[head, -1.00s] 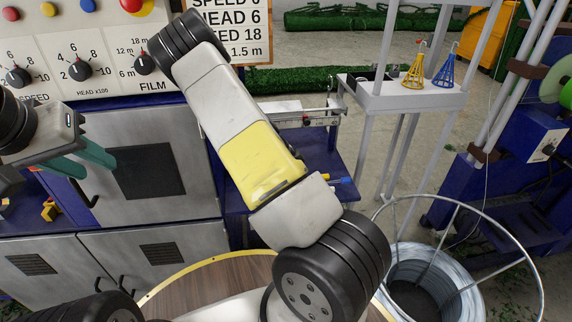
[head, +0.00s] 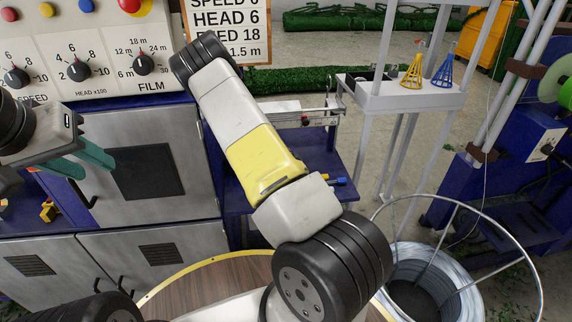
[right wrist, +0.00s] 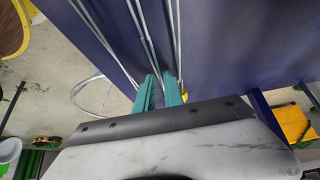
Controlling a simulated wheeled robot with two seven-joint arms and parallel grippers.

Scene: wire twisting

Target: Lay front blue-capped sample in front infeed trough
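On the blue shelf in the head view, a small blue piece (head: 340,181) lies close to a yellow one (head: 322,177). I cannot tell whether the blue piece is the sample's cap. A pale metal rail (head: 300,121) stands above that shelf, partly hidden by my right arm; I cannot tell if it is the trough. My left gripper (head: 97,170) is open and empty before the grey cabinet. My right gripper (right wrist: 160,76) is outside the head view. In its wrist view, its teal fingers are close together, with thin grey rods (right wrist: 148,38) at and beyond the tips.
A grey cabinet (head: 185,190) stands at left under a dial panel (head: 110,45). A yellow cone (head: 413,72) and a blue cone (head: 444,72) stand on a white shelf (head: 400,100). A wire coil (head: 460,300) in a round frame is at lower right.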

